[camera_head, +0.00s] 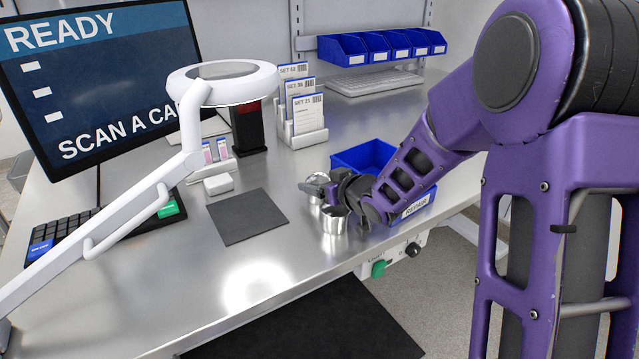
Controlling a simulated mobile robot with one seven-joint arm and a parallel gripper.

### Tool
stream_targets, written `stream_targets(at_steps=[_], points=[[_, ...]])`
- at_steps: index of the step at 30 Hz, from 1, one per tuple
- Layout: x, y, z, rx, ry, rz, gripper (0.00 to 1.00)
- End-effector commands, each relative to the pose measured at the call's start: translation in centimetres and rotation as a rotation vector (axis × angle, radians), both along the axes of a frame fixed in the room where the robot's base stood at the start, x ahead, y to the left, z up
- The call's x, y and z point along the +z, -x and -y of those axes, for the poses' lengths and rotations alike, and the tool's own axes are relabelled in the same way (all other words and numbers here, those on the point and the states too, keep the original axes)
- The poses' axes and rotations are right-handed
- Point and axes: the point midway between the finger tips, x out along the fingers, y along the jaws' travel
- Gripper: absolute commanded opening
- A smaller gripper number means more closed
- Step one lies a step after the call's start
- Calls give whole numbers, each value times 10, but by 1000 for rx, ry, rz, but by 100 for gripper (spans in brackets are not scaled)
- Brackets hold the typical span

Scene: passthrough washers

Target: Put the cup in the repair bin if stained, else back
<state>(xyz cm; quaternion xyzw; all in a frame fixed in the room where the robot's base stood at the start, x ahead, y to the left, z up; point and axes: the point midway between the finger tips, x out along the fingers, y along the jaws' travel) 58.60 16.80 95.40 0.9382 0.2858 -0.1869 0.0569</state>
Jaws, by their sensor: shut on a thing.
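Two shiny metal cup shapes show by my gripper (319,187), at the right part of the steel bench. One metal cup (316,199) is at my fingertips, which are shut on it and partly cover it. The other metal cup (335,222) is upright just in front, below the gripper's wrist. I cannot tell whether either has a stain at this size. The blue repair bin (362,155) stands behind and right of my gripper, with a REPAIR label (415,206) on its front. My arm hides much of the bin.
A dark square mat (247,216) lies left of the cups, clear on top. A white ring lamp (222,76) on an arm reaches over the bench. The front bench is free.

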Motion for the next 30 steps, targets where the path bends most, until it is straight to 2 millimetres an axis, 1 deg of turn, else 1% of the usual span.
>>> stream_targets(at_steps=[1,3,11,14,17,24,30], points=[[-1,0,0,0,0,0,78],[-1,0,0,0,0,0,86],[0,0,0,0,0,0,86],[5,0,0,0,0,0,86],[10,9,8,-1,1,1,86],[30,49,35,-3,2,1,86],[44,77,53,-2,1,2,86]])
